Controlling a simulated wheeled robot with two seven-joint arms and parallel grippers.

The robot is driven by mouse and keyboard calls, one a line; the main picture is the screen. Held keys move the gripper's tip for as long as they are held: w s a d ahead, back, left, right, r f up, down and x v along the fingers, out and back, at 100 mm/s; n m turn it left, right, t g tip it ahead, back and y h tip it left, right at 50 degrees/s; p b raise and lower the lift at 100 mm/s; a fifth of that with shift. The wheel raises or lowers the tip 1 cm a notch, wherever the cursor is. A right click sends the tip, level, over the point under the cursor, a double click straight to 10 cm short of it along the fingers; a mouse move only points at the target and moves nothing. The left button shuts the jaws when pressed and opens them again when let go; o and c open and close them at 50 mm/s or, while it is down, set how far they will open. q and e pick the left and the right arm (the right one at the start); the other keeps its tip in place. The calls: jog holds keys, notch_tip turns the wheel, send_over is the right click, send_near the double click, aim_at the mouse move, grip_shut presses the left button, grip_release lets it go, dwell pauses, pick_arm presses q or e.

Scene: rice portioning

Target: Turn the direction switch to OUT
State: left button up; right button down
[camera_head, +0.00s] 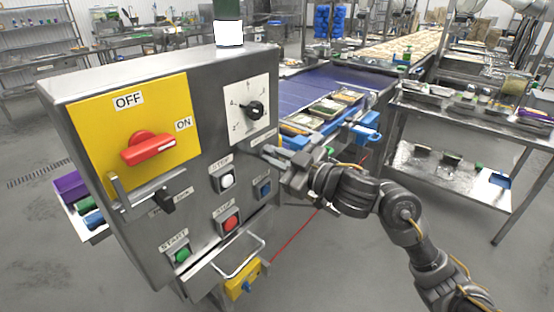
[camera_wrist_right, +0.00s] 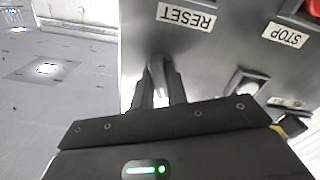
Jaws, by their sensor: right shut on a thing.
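My right gripper (camera_head: 270,154) reaches the right part of the grey control panel's front (camera_head: 205,150), below the numbered dial. In the right wrist view the two dark fingers (camera_wrist_right: 160,88) are shut close to the panel, beside the RESET label (camera_wrist_right: 187,17). A small grey piece shows between them, which I take to be the direction switch (camera_wrist_right: 157,78). Most of it is hidden by the fingers, so its pointing direction and any IN or OUT marks cannot be read. My left gripper is not in view.
The panel also carries a red OFF/ON handle (camera_head: 148,150), a black dial (camera_head: 253,110), a black switch (camera_head: 163,201), a white button (camera_head: 227,181), a red STOP button (camera_head: 230,223) and a green START button (camera_head: 182,256). A conveyor (camera_head: 315,88) runs behind; a metal table (camera_head: 455,118) stands right.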

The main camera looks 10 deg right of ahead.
jog(key=shift+n, duration=0.5)
jog(key=shift+f, duration=0.1)
jog(key=shift+n+b, duration=0.35)
jog(key=shift+n, duration=0.25)
jog(key=shift+c, duration=1.8)
grip_release()
jog(key=shift+d, duration=0.1)
